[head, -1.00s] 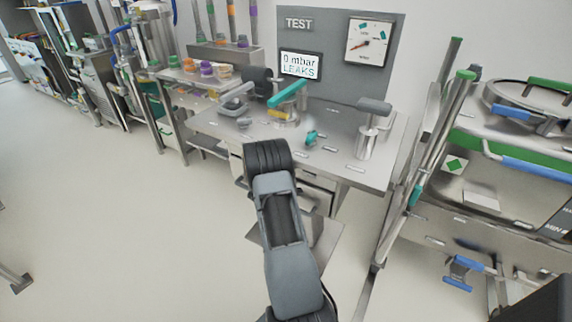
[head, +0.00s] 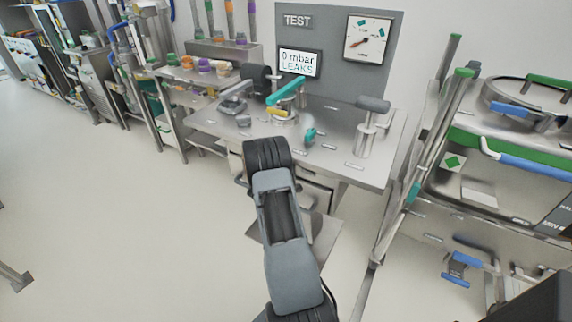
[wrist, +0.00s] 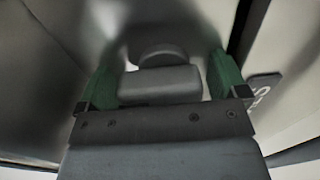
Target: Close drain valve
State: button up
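In the head view, a blue valve-like fitting (head: 460,268) hangs under the metal bin at the right; I cannot tell whether it is the drain valve. My arm (head: 285,225) reaches up to the bench front, and my gripper is hidden there. In the wrist view, my gripper (wrist: 163,78) has its green fingers wide apart, one on each side of a grey rounded piece (wrist: 160,85). The fingers sit close to its ends; I cannot tell whether they touch it. A larger metal surface lies behind it.
The steel test bench (head: 337,165) carries a teal-handled clamp (head: 286,92), a teal knob (head: 310,136) and a grey-topped post (head: 368,125). The display (head: 299,63) reads 0 mbar LEAKS. A shelf with coloured caps stands left. Open floor lies at the left.

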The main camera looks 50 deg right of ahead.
jog(key=shift+a, duration=0.1)
jog(key=v, duration=1.3)
jog(key=shift+a, duration=0.35)
jog(key=shift+f, duration=0.1)
